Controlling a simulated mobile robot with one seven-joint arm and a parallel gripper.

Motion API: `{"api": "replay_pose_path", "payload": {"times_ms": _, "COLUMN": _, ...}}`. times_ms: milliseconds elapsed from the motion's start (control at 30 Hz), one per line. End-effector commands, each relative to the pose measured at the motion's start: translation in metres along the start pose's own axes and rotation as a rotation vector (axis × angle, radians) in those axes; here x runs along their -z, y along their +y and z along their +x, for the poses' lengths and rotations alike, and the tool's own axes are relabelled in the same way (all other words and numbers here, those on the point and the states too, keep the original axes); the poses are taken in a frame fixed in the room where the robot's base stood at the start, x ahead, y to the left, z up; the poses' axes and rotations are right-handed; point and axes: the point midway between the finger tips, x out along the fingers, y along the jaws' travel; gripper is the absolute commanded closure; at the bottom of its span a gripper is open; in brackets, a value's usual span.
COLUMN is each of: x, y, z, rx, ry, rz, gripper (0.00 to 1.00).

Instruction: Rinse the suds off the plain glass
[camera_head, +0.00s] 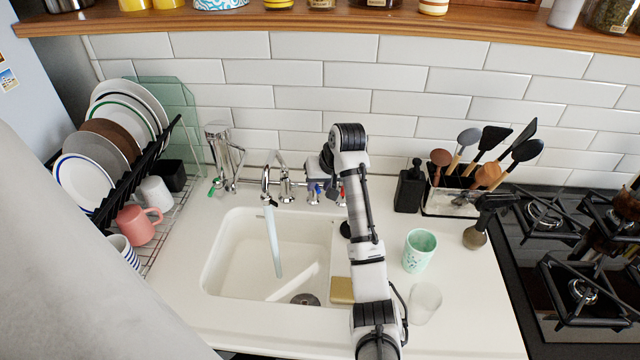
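The plain glass (425,302) is a whitish, translucent tumbler standing on the counter right of my arm. Suds on it are too faint to tell. A pale green patterned cup (419,250) stands just behind it. Water (273,240) runs from the tap spout (266,190) into the white sink (222,250). My arm rises from the bottom centre and bends over at the back. My gripper (326,180) is near the blue and red tap handles, apart from the glass. Its fingers are mostly hidden, so its opening and any contact with a handle cannot be told.
A dish rack (155,240) with plates and mugs stands at left. A black soap dispenser (409,188) and a utensil holder (452,203) stand at back right. The gas hob (535,290) is far right. A yellowish sponge (342,290) lies beside the sink.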

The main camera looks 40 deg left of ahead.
Motion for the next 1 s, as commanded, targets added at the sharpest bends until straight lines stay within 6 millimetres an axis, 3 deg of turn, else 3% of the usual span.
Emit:
{"api": "replay_pose_path", "payload": {"times_ms": 167, "x": 0.001, "y": 0.001, "z": -0.018, "rx": -0.002, "ry": 0.007, "rz": 0.0, "gripper": 0.69}}
{"api": "replay_pose_path", "payload": {"times_ms": 400, "x": 0.002, "y": 0.002, "z": -0.079, "rx": -0.005, "ry": 0.007, "rz": 0.0, "gripper": 0.69}}
{"api": "replay_pose_path", "payload": {"times_ms": 600, "x": 0.001, "y": 0.001, "z": -0.115, "rx": -0.004, "ry": 0.003, "rz": 0.0, "gripper": 0.69}}
{"api": "replay_pose_path", "payload": {"times_ms": 800, "x": 0.001, "y": 0.001, "z": -0.134, "rx": -0.002, "ry": 0.003, "rz": 0.0, "gripper": 0.69}}
{"api": "replay_pose_path", "payload": {"times_ms": 1000, "x": 0.0, "y": 0.0, "z": -0.138, "rx": 0.0, "ry": 0.001, "rz": -0.001, "gripper": 0.69}}
